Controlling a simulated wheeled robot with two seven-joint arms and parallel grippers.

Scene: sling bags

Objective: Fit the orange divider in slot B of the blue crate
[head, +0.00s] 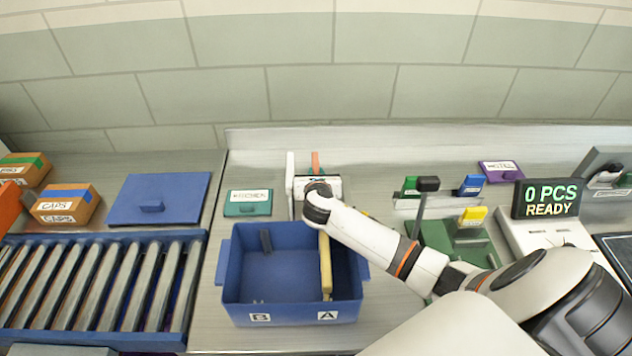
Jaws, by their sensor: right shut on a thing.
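The blue crate (232,290) stands open on the bench with labels B on the left and A on the right of its front wall. A yellow divider (325,265) stands on the A side. The B side holds no divider; a dark slot guide (266,241) shows on its back wall. The orange divider (315,160) shows only as a narrow upright strip behind the crate, by a white holder (290,175). My right gripper (314,188) is shut on it there; the wrist hides most of the fingers. My left gripper is out of view.
A roller conveyor (100,290) lies left of the crate, with a blue lid (160,198) and cartons (66,204) behind. A teal kitchen-labelled box (248,203) sits behind the crate's left corner. A green fixture (450,240) and a display (549,199) stand right.

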